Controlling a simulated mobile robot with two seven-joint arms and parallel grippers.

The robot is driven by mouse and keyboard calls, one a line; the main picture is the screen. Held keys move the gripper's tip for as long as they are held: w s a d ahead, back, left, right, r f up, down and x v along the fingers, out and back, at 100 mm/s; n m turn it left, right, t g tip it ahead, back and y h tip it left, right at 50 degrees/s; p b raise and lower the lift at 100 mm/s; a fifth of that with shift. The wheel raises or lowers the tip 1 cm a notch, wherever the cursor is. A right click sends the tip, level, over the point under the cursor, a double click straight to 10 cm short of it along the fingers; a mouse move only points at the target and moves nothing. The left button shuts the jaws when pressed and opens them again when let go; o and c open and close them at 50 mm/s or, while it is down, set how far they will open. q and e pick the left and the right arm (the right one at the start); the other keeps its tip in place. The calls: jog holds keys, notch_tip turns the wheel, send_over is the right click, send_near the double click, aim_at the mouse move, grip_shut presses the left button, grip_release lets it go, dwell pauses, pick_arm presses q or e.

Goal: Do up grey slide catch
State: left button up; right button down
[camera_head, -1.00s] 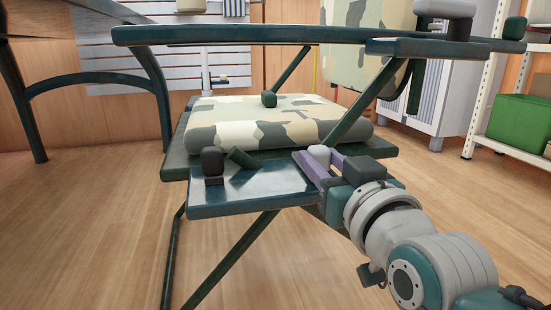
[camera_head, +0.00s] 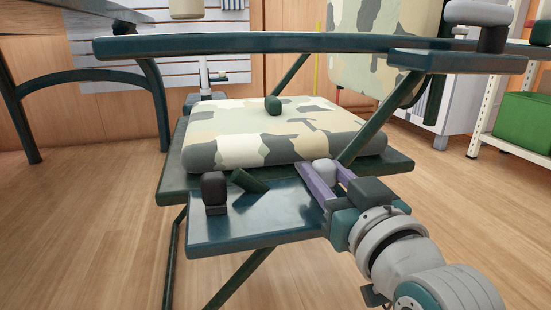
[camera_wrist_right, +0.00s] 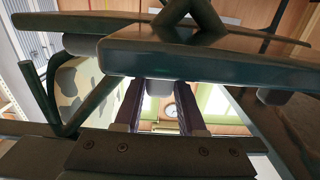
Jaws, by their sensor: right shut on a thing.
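A light grey knob (camera_head: 325,171), which looks like the grey slide catch, sits at the right end of the small dark shelf (camera_head: 240,228) on the chair's front. My right gripper (camera_head: 328,178) has its purple fingers on either side of this knob and is shut on it. In the right wrist view the grey knob (camera_wrist_right: 160,88) shows between the fingertips, against a dark board edge. The fingers hide part of the knob, and I cannot tell the catch's position along its slide. My left gripper is not in view.
A dark block (camera_head: 214,190) and a tilted green cylinder (camera_head: 249,181) are at the shelf's left end. A camouflage cushion (camera_head: 275,135) lies behind. A dark green rail (camera_head: 250,43) crosses above. A slanted leg (camera_head: 378,118) stands close behind the gripper.

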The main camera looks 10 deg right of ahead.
jog(key=shift+s, duration=0.2)
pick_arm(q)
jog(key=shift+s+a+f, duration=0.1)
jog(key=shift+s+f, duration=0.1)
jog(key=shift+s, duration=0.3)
pick_arm(e)
jog(key=shift+c, duration=2.4)
grip_release()
jog(key=shift+s+r, duration=0.1)
jog(key=shift+s, duration=0.1)
pick_arm(q)
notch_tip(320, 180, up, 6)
jog(key=p, duration=0.6)
pick_arm(e)
jog(key=s, duration=0.9)
jog(key=shift+s+d, duration=0.2)
jog(key=shift+s, duration=0.1)
